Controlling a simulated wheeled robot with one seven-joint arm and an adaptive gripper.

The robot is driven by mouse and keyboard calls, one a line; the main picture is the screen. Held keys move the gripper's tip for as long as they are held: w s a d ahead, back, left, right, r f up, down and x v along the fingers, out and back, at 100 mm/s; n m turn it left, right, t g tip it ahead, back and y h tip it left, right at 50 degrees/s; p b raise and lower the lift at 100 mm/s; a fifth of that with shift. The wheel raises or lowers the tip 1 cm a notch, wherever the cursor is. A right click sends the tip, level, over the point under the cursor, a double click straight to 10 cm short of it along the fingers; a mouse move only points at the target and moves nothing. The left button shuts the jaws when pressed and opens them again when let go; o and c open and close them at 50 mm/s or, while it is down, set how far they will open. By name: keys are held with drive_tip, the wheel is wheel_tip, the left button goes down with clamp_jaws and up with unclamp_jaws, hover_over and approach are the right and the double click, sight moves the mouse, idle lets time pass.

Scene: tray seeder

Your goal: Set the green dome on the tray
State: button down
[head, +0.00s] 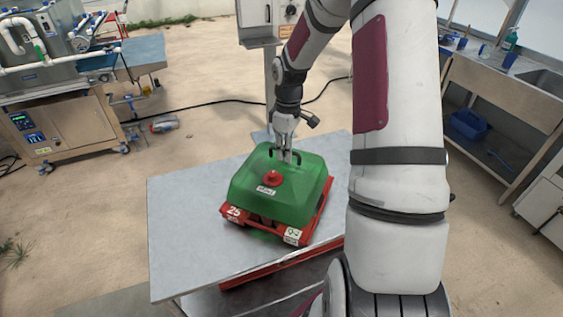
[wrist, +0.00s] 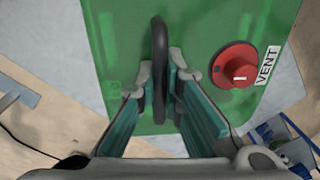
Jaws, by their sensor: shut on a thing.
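The green dome (head: 290,205) is a see-through green cover with a red vent knob (head: 272,178) on top. It is over the red tray (head: 265,230), whose front edge and corner labels show below it. I cannot tell whether its rim touches the tray all round. My gripper (head: 287,158) is at the top of the dome, shut on its black handle (wrist: 160,65). In the wrist view the handle stands upright between the two finger pads of my gripper (wrist: 172,105), with the green dome top (wrist: 210,25) behind. The dome hides most of the tray's inside.
The tray rests on a grey table (head: 185,215) with bare room to the left. A machine on a wheeled cabinet (head: 70,125) stands at the left, a sink bench (head: 500,75) at the right. A post with a control box (head: 268,20) stands behind the table.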

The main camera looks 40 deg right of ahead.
wheel_tip(320, 180, down, 4)
drive_tip(key=shift+w+r+b, duration=0.1)
drive_tip(key=shift+r+b, duration=0.1)
drive_tip(key=shift+b, duration=0.8)
drive_tip(key=shift+r, duration=0.1)
drive_tip(key=c, duration=1.7)
unclamp_jaws()
